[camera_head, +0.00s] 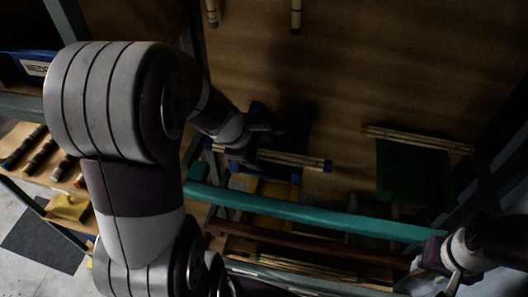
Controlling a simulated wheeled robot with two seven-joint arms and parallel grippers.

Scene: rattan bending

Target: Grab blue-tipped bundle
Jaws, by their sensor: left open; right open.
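The blue-tipped bundle (290,158) is a set of pale rattan sticks with blue ends. It lies nearly level across a dark blue stand (259,110), with its right blue tip (327,166) clear to see. My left gripper (258,142) is open at the left part of this bundle and hides some of it. Whether the fingers are around the sticks or only above them I cannot tell. My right gripper (432,254) is open at the lower right, by the right end of the teal bar, away from the bundle; its fingers are dark and hard to make out.
A teal bar (310,214) crosses in front of the bundle. Another bundle (418,139) lies on a green stand (414,172) at the right. A yellow stand (267,189) is below the bundle. A side shelf (40,185) with dark rolls and a blue bin (30,64) are at the left.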

